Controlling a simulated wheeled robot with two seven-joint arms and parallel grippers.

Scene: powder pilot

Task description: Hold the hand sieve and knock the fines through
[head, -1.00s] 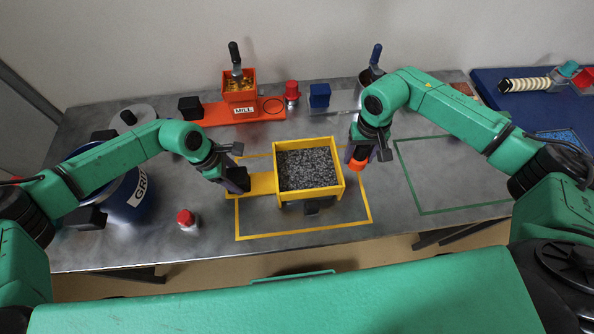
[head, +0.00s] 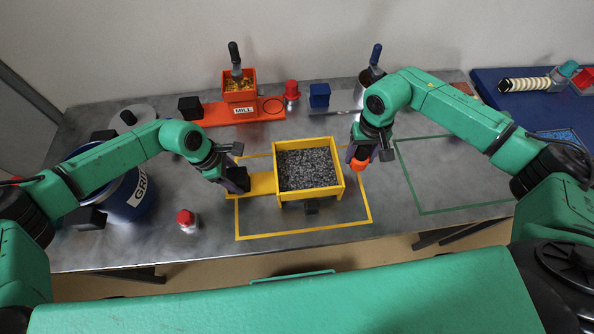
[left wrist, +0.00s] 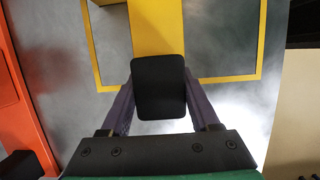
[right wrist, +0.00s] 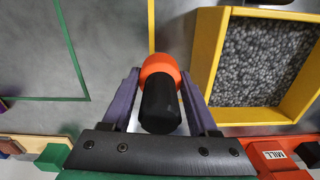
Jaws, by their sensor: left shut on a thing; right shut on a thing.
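The hand sieve (head: 342,178) is a yellow square frame filled with grey granules (head: 307,169). Its flat yellow handle (head: 263,184) points left and ends in a black grip (left wrist: 160,86). My left gripper (head: 236,181) is shut on that grip. The sieve is inside the yellow outline on the table; whether it touches the surface is unclear. My right gripper (head: 372,156) is shut on the black handle (right wrist: 159,104) of an orange-headed knocker (head: 359,164). The orange head hangs just right of the sieve's right wall, with a small gap. What lies under the sieve is mostly hidden.
A blue drum (head: 125,200) stands at left, and a red-capped jar (head: 187,220) in front of it. The orange mill (head: 240,97) and a blue block (head: 319,95) are at the back. The green outlined area (head: 455,175) at right is clear.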

